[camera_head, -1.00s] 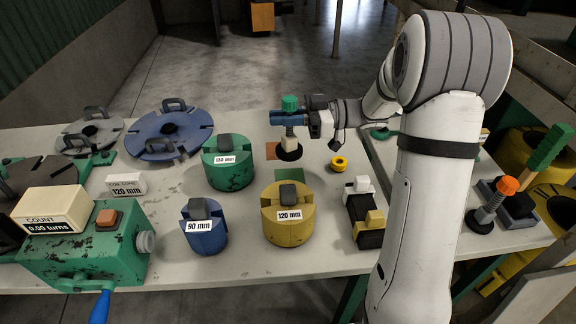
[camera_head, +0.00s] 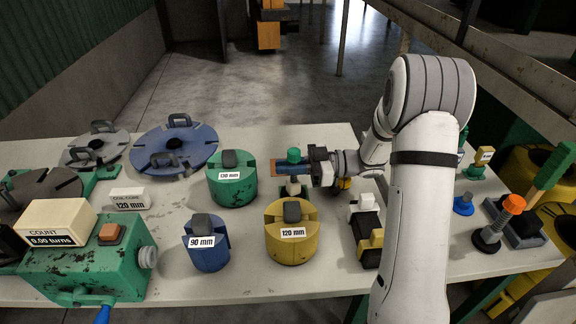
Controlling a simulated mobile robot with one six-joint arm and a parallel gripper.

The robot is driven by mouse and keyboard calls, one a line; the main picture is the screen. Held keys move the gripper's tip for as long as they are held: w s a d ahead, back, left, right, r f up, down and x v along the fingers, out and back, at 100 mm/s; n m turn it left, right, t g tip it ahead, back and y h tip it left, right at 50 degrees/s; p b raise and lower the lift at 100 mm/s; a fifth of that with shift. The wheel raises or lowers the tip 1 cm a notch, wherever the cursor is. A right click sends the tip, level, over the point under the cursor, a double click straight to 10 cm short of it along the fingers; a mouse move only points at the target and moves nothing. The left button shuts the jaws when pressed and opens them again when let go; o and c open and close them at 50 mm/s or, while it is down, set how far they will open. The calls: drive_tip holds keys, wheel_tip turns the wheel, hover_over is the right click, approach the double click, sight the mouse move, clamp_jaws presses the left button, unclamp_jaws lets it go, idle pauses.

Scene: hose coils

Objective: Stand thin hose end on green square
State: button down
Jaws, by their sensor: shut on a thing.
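My gripper (camera_head: 292,168), with blue fingers, is shut on a hose end. The hose end has a green top (camera_head: 293,154) above the fingers and a pale lower body (camera_head: 293,187) below them. It looks upright. Its dark base is mostly hidden behind the yellow 120 mm former. The green square (camera_head: 306,190) shows only as a small patch beside the lower body, behind that former. The hose end is over or very near the square; I cannot tell whether it touches the table.
The yellow former (camera_head: 292,247) stands just in front, the green 130 mm former (camera_head: 232,188) to the left. An orange square (camera_head: 278,164) lies behind.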

drive_tip(key=c, duration=1.5)
unclamp_jaws()
drive_tip(key=shift+f, duration=0.1)
drive_tip(key=shift+o, duration=0.2)
drive_tip(key=d, duration=1.2)
drive_tip(key=w+a+r+m+t+h, duration=0.3)
drive_tip(key=w+r+t+h, duration=0.2)
drive_tip(key=w+t, duration=0.35)
drive_tip(key=d+r+m+t+h, duration=0.4)
drive_tip(key=d+m+t+h, duration=0.15)
drive_tip(key=m+h, duration=0.35)
drive_tip(key=s+a+f+m+g+h, duration=0.1)
drive_tip(key=s+g, duration=0.3)
drive_tip(key=s, duration=0.6)
drive_tip(key=s+a+f+m+g+h, duration=0.1)
drive_tip(key=s+f+m+g, duration=0.2)
drive_tip(key=s, duration=0.7)
drive_tip(key=s+a+f+m+g+h, duration=0.1)
drive_tip(key=s+g, duration=0.3)
drive_tip(key=s, duration=0.7)
drive_tip(key=shift+a+f+m+g+h+b, duration=0.3)
drive_tip(key=shift+a+f+m+h+b, duration=0.15)
drive_tip(key=shift+f, duration=0.3)
